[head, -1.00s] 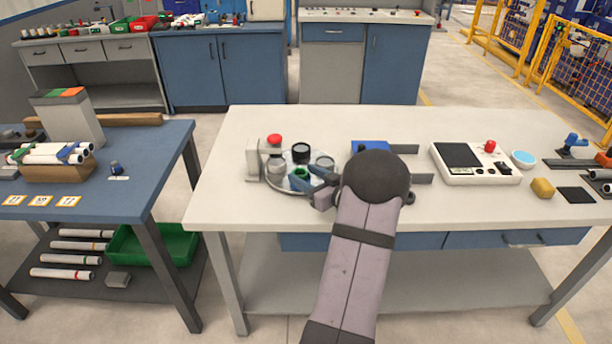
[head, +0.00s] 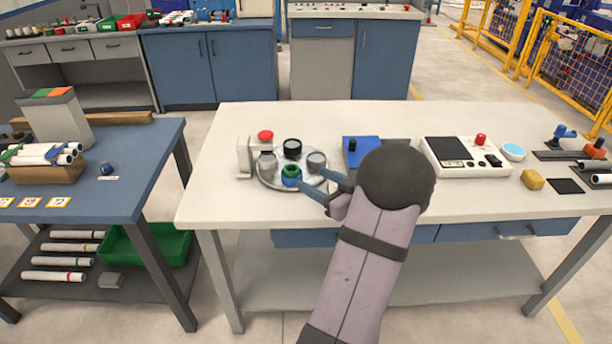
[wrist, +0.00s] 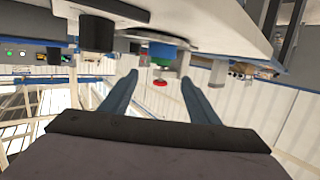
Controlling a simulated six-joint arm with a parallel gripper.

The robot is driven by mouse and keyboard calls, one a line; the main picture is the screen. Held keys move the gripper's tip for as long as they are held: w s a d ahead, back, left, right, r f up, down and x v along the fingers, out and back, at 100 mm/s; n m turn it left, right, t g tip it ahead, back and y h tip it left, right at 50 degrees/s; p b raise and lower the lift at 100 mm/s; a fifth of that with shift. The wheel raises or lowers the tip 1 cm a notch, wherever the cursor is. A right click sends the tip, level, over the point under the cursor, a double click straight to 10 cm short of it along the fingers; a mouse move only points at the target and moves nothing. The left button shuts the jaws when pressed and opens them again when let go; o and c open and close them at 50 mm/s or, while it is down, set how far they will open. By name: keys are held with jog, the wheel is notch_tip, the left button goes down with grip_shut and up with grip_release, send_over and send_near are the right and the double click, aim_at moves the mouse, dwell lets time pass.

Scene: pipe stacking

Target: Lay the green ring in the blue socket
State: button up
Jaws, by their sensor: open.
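The green ring (head: 290,169) sits at the top of the blue socket (head: 291,181), at the front of a round metal tray. In the wrist view, which looks upside down, the green ring (wrist: 162,62) shows directly against the blue socket (wrist: 162,48). How deep the ring lies is hard to tell. My gripper (head: 313,181) is open, just right of the socket, with its blue fingers pointing left towards it. In the wrist view my gripper (wrist: 159,77) has its fingers spread wide with nothing held between them.
The round tray (head: 273,183) also holds a black-topped cup (head: 292,148), a left grey cup (head: 267,163) and a right grey cup (head: 316,160). A blue block (head: 359,146) is behind my wrist. The table's front left is clear.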

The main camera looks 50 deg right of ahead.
jog(key=shift+v, duration=1.8)
